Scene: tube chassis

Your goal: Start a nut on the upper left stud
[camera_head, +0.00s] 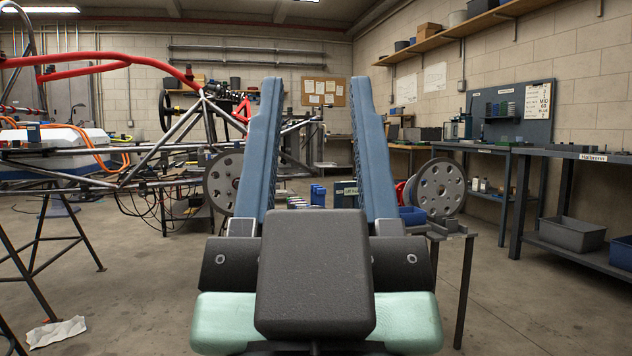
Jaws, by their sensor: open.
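My gripper (316,90) fills the middle of the view, its two long blue fingers pointing away from me and spread apart. Nothing is held between them; only the far room shows in the gap. A similar disc (221,182) shows left of the left finger, partly hidden too. No nut and no upper left stud can be made out; they may be too small or hidden by my gripper.
The tube chassis with red upper tubes (90,62) spans the left side on trestles (42,235). A small stand (455,232) carries a blue bin (413,216). A workbench (575,155) runs along the right. A crumpled paper (55,331) lies on open floor at left.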

